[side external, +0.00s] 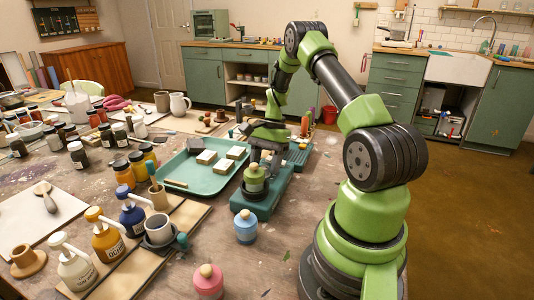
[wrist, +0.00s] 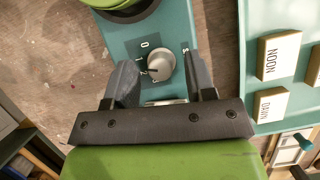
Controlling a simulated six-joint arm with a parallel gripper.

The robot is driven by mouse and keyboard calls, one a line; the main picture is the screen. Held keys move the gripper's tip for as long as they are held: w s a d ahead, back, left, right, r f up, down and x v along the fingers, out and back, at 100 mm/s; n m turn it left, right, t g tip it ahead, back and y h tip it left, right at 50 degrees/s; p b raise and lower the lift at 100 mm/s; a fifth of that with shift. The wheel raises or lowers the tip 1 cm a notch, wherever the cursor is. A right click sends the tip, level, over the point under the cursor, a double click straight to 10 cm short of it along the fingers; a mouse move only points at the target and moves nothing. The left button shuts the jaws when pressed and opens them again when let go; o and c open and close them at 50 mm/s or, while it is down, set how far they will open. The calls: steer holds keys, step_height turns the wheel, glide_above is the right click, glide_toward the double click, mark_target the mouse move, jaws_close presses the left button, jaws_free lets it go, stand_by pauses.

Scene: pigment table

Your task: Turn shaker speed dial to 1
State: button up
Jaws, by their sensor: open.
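The shaker (side external: 262,207) is a teal box on the table with a green jar (side external: 255,180) on its dark round platform. In the wrist view, its pale grey speed dial (wrist: 164,68) sits on a dark panel marked 0, 1 and 2. The dial's dark pointer line appears to face the 2. My gripper (wrist: 160,70) is open, one finger on each side of the dial; I cannot tell whether either finger touches it.
A teal tray (side external: 203,184) with labelled blocks, including NOON (wrist: 278,56) and DAWN (wrist: 271,105), lies close beside the shaker. A blue jar (side external: 246,227) and a pink jar (side external: 208,282) stand in front. Pump bottles and paint jars crowd the left.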

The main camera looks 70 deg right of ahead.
steer(key=v, duration=0.9)
steer(key=shift+r, duration=0.3)
steer(key=w+a+r+n+t+h, duration=0.25)
steer(key=a+r+n, duration=0.35)
steer(key=a+r, duration=0.75)
steer(key=s+a+r+n+t, duration=0.3)
steer(key=s+a+n, duration=0.6)
steer(key=s+a, duration=0.3)
steer(key=a+t, duration=0.1)
steer(key=a, duration=0.1)
steer(key=shift+s+a, duration=0.35)
steer(key=shift+a, duration=0.05)
